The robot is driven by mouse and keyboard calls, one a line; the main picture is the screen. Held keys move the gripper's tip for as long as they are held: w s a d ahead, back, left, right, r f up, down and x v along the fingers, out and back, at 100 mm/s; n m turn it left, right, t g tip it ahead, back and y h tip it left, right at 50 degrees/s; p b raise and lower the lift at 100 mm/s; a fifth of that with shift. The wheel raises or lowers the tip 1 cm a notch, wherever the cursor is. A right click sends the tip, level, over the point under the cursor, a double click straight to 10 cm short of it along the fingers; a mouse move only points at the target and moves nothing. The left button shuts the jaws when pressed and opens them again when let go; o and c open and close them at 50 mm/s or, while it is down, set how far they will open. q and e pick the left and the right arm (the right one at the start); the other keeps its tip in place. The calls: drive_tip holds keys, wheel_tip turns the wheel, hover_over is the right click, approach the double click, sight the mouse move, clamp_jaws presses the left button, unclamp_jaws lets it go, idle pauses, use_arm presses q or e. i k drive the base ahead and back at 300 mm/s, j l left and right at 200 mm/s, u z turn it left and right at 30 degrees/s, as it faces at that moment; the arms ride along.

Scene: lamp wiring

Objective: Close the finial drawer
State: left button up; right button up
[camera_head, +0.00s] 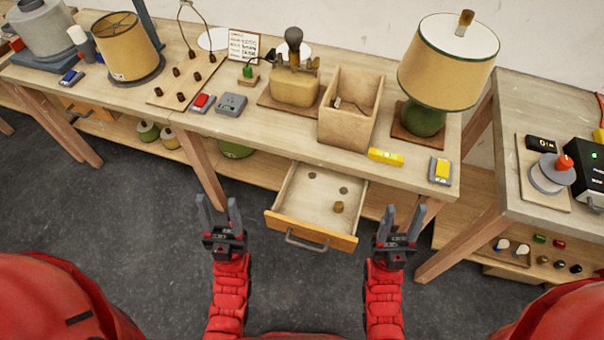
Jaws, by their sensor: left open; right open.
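The finial drawer (286,228) is a wooden drawer under the workbench, pulled well open toward me. Its front has a dark bar handle (306,243). Inside lie a small brass-coloured piece (338,207) and two flat grey discs (343,190). My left gripper (219,215) is open and empty, to the left of the drawer front and apart from it. My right gripper (401,222) is open and empty, to the right of the drawer front and apart from it. Neither gripper touches the handle.
On the workbench (285,138) above stand a wooden bin (343,125), a green lamp with a tan shade (447,60), a yellow level (385,157) and a yellow switch box (440,170). Bench legs (207,171) stand left and right of the drawer. Dark floor lies clear before it.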

sight(303, 206)
drive_tip(key=k+j, duration=0.15)
drive_tip(key=k, duration=0.25)
drive_tip(key=k+j, duration=0.15)
drive_tip(key=j, duration=0.2)
drive_tip(key=k+j, duration=0.15)
drive_tip(key=j, duration=0.2)
